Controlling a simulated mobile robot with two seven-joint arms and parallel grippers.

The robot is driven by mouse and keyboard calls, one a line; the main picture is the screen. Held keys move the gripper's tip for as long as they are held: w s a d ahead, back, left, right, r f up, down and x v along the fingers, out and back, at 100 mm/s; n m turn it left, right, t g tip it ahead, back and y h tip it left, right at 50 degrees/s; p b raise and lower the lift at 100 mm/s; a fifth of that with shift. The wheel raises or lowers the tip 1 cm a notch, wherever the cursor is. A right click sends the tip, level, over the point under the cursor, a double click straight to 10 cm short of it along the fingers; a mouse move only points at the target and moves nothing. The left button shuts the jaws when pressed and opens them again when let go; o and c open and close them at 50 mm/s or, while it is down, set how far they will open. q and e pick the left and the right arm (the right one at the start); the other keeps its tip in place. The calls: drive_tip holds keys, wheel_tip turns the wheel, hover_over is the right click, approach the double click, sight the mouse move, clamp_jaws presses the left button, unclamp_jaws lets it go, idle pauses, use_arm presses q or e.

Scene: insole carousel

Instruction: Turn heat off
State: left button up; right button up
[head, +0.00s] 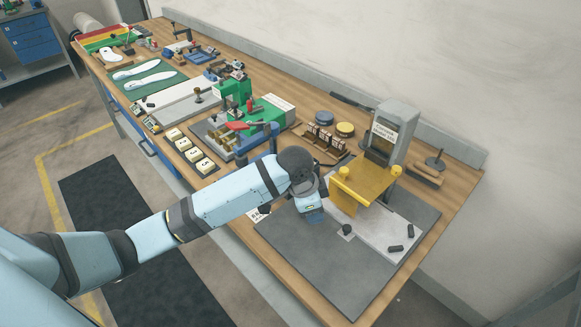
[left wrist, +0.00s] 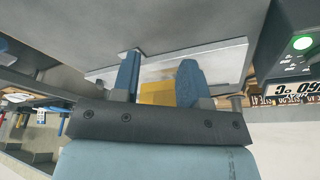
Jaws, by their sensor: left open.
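My left gripper (head: 312,212) is over the dark mat, to the left of the yellow-guarded press. Its two blue fingers (left wrist: 159,65) are apart with nothing between them in the left wrist view. In that view a black control box (left wrist: 284,48) is at the right edge, partly cut off. It has a lit green round button (left wrist: 302,42) and an upside-down white display (left wrist: 296,91) that seems to read 160 °C. The fingers are apart from the button. I cannot make out this box in the head view. My right gripper is not in view.
The press has a grey housing (head: 398,122) and yellow guard (head: 367,180), close right of my gripper. A grey mat (head: 310,262) lies in front. Numbered blocks (head: 190,154), a green fixture (head: 272,108) and a brown rack (head: 318,140) crowd the bench further back.

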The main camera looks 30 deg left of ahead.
use_arm(q)
drive_tip(key=w+a+r+m+g+y+b, duration=0.1)
drive_tip(key=w+a+r+g+y, duration=0.15)
drive_tip(key=w+a+r, duration=0.95)
drive_tip(key=shift+t, duration=0.35)
drive_tip(key=f, duration=0.8)
drive_tip(key=s+f, duration=0.1)
drive_tip(key=f, duration=0.3)
clamp_jaws()
